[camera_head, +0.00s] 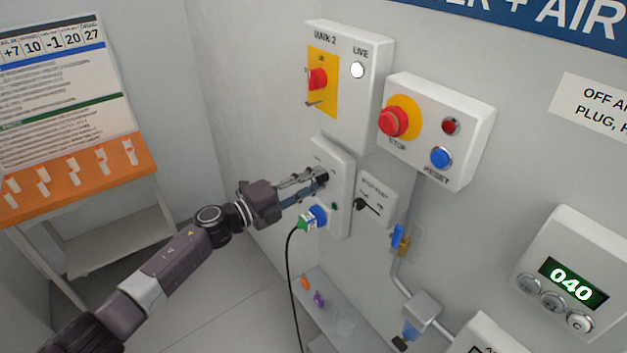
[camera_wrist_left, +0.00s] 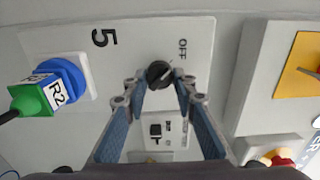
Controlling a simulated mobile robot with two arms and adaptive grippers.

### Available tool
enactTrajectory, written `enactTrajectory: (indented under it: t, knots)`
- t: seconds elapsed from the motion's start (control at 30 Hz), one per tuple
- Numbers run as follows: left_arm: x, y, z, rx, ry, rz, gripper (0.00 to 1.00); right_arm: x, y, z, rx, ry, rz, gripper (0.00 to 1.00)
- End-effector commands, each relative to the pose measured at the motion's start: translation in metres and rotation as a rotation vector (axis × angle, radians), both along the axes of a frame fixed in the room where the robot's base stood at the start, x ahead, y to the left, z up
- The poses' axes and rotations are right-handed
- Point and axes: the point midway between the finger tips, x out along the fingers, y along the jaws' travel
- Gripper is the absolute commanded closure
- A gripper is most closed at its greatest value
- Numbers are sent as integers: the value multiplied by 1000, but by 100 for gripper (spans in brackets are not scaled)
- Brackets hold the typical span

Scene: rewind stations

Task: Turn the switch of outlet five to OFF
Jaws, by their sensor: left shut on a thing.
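The outlet five box (camera_head: 341,215) is a white panel on the wall, marked 5 and OFF in the left wrist view (camera_wrist_left: 200,45). Its black switch knob (camera_head: 322,177) also shows in the left wrist view (camera_wrist_left: 159,74); a pale mark on it seems to lean toward the OFF label. My left gripper (camera_head: 312,180) is shut on the knob, with its blue-padded fingers (camera_wrist_left: 160,95) on either side. A blue socket (camera_head: 319,214) with a green plug (camera_head: 306,221) sits below the knob; the plug's label reads R2. My right gripper is not in view.
Above is a yellow panel with a red rotary switch (camera_head: 317,79). A red stop button (camera_head: 393,122) and blue reset button (camera_head: 441,158) are to the right. A black cable (camera_head: 291,270) hangs from the plug. A low shelf (camera_head: 325,305) is beneath.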

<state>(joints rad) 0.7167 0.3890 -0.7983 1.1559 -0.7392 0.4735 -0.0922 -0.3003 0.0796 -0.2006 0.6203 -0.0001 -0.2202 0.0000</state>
Motion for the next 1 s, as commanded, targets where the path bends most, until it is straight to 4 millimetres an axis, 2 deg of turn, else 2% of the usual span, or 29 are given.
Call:
enactTrajectory:
  t: [0.17, 0.2, 0.33, 0.67, 0.87, 1.0]
  knots:
    - [1, 1, 0, -1, 2, 2, 99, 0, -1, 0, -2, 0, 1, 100]
    - [1, 1, 0, -1, 2, 2, 70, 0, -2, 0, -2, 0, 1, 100]
    - [0, 1, 0, -1, 1, 1, 57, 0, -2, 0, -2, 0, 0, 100]
    - [-2, 3, -1, 1, 1, 1, 57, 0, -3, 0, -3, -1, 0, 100]
    - [-17, 26, -2, 3, 1, 3, 57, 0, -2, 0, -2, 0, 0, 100]
    - [-36, 51, -2, 3, 2, 3, 57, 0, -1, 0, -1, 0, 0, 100]
